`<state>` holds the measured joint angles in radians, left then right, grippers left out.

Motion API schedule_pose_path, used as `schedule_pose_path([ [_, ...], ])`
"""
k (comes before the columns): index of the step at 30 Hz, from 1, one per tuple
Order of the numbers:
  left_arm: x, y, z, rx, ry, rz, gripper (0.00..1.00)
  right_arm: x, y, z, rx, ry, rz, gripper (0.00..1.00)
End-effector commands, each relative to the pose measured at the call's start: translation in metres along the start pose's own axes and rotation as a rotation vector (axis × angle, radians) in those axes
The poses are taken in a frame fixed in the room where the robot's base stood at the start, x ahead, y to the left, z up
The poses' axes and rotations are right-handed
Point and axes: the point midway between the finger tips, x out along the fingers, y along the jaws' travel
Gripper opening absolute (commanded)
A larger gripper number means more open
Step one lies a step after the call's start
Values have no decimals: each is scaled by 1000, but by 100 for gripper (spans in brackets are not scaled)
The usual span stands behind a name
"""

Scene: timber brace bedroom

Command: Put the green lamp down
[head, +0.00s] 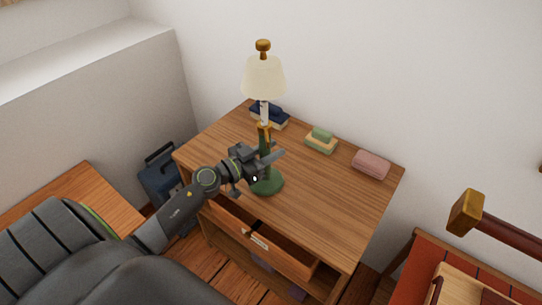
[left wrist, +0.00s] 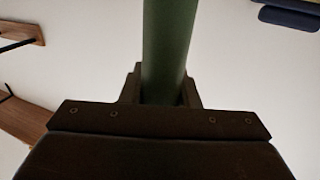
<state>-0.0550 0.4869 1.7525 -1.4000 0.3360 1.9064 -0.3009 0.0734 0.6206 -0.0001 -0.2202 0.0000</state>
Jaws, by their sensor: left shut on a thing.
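The green lamp (head: 266,184) has a round green base, a green and brass stem and a cream shade with a brass knob on top. It is upright over the front left part of the wooden desk (head: 335,205). I cannot tell whether its base touches the desk top. My left gripper (head: 264,157) is shut around the green stem, above the base. In the left wrist view the stem (left wrist: 168,45) runs up between the fingers, and the base is out of sight. My right gripper is not in view.
The desk's drawer (head: 262,238) is open below the lamp. Dark blue books (head: 270,116), a small green-topped stack (head: 321,142) and a pink box (head: 371,164) sit along the back edge. The right part of the desk top is clear. A blue suitcase (head: 160,182) stands left of the desk.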

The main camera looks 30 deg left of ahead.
Motion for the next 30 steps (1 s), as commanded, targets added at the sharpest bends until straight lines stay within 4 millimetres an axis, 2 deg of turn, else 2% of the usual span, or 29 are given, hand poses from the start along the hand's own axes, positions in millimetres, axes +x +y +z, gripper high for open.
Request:
schedule_pose_path([
  [11,0,0,2,-1,3,1,0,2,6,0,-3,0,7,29],
  [12,0,0,5,0,0,0,30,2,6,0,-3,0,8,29],
  [17,0,0,4,0,0,0,50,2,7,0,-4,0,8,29],
  [28,-1,0,0,1,0,1,50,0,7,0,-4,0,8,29],
  [30,-9,0,3,1,-3,0,50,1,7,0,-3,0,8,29],
])
